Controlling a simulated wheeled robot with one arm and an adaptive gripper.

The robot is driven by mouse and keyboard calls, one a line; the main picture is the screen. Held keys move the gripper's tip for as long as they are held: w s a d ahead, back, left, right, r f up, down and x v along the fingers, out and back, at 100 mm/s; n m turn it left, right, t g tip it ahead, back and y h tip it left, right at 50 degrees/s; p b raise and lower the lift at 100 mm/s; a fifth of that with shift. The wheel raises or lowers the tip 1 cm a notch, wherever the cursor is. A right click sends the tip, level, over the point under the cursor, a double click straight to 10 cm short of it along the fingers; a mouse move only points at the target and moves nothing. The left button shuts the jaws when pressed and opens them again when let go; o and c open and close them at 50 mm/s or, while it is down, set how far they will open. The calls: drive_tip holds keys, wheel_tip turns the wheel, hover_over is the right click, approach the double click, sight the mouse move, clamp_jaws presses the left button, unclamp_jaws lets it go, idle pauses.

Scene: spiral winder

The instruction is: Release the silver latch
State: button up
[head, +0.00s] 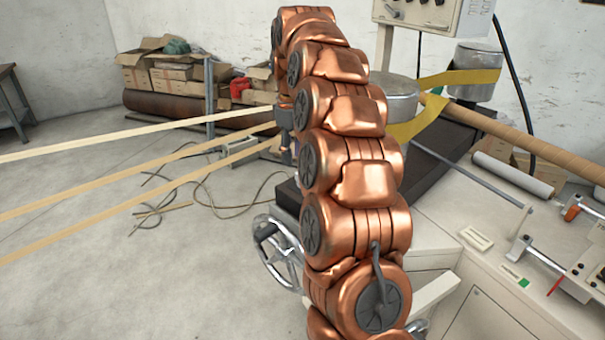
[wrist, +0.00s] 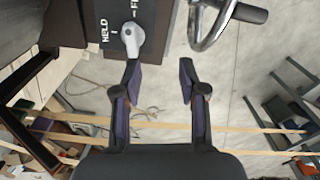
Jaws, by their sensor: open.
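The silver latch (wrist: 131,36) shows in the wrist view on a dark plate (wrist: 157,13). The plate carries white lettering reading "HELD" and the start of another word, cut off by the frame edge. My gripper (wrist: 159,68) is open and empty, with its two dark fingers spread below the plate. The left fingertip lies just below the latch's lower end in the picture; I cannot tell whether they touch. In the head view my copper arm fills the middle, and I cannot make out the latch or my fingers there.
A chrome handwheel (head: 283,252) stands left of my arm; its rim and dark handle (wrist: 249,13) show near the right finger in the wrist view. Pale strips (head: 140,128) stretch across the left. Cardboard boxes (head: 165,75) sit at the back. Floor at left is mostly clear, with loose cables.

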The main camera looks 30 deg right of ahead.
drive_tip(key=d, duration=0.1)
drive_tip(key=w+d, duration=0.1)
drive_tip(key=d, duration=0.2)
drive_tip(key=shift+w+f, duration=0.35)
drive_tip(key=shift+a+f+p, duration=0.1)
drive_tip(key=shift+f+p, duration=0.6)
drive_tip(key=shift+f, duration=3.15)
clamp_jaws()
